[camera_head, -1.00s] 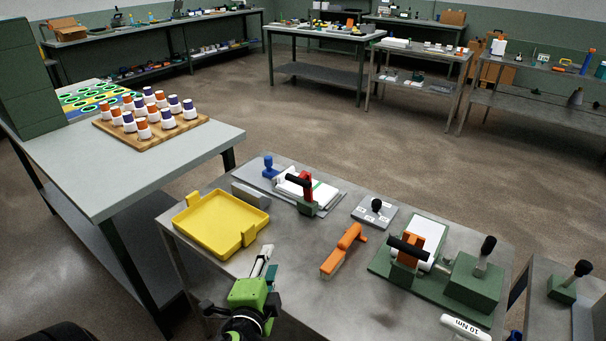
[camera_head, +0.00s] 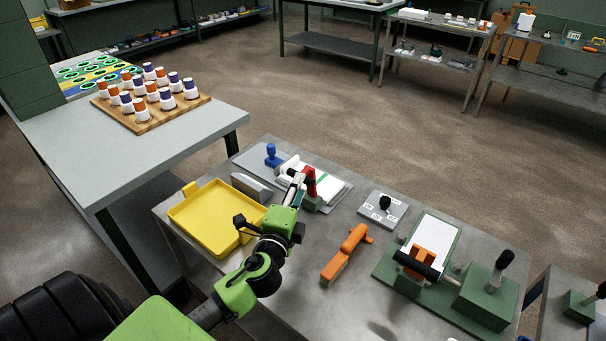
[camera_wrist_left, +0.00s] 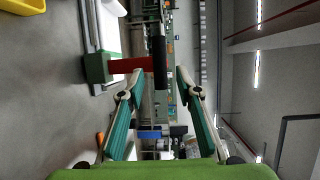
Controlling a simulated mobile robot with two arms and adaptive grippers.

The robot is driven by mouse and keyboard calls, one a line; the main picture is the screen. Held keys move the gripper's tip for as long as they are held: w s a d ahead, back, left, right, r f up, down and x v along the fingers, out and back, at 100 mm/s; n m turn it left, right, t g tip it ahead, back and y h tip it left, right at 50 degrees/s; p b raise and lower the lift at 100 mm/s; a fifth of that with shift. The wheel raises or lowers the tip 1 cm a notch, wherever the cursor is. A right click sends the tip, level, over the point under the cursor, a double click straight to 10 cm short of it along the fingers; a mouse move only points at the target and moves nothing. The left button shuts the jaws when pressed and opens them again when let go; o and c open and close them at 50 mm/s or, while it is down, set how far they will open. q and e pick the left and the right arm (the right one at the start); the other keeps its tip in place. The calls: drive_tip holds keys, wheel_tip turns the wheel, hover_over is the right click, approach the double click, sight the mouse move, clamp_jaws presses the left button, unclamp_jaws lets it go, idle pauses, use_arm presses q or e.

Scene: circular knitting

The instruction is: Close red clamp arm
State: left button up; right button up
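The red clamp arm (camera_head: 309,181) stands raised on its small green base at the back of the grey work table, with a black handle at its top. In the left wrist view the red arm (camera_wrist_left: 128,65) runs sideways from its green block (camera_wrist_left: 97,68) to the black handle (camera_wrist_left: 159,62). My left gripper (camera_head: 296,181) is right at the handle in the head view and covers part of it. In the wrist view its two teal fingers (camera_wrist_left: 158,90) are spread apart, with the handle at the left fingertip; I cannot tell whether they touch. My right gripper is not in view.
A yellow tray (camera_head: 211,222), an orange handled tool (camera_head: 346,255), a grey plate with a black knob (camera_head: 383,209) and a green fixture with an orange clamp (camera_head: 425,262) share the table. A blue-handled stamp (camera_head: 272,155) stands behind the clamp.

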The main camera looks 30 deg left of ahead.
use_arm(q)
drive_tip(key=x, duration=0.4)
drive_tip(key=shift+w+a+p, duration=0.1)
drive_tip(key=shift+w+p, duration=0.2)
drive_tip(key=shift+w+a, duration=0.1)
drive_tip(key=shift+w, duration=0.15)
clamp_jaws()
drive_tip(key=shift+f, duration=0.1)
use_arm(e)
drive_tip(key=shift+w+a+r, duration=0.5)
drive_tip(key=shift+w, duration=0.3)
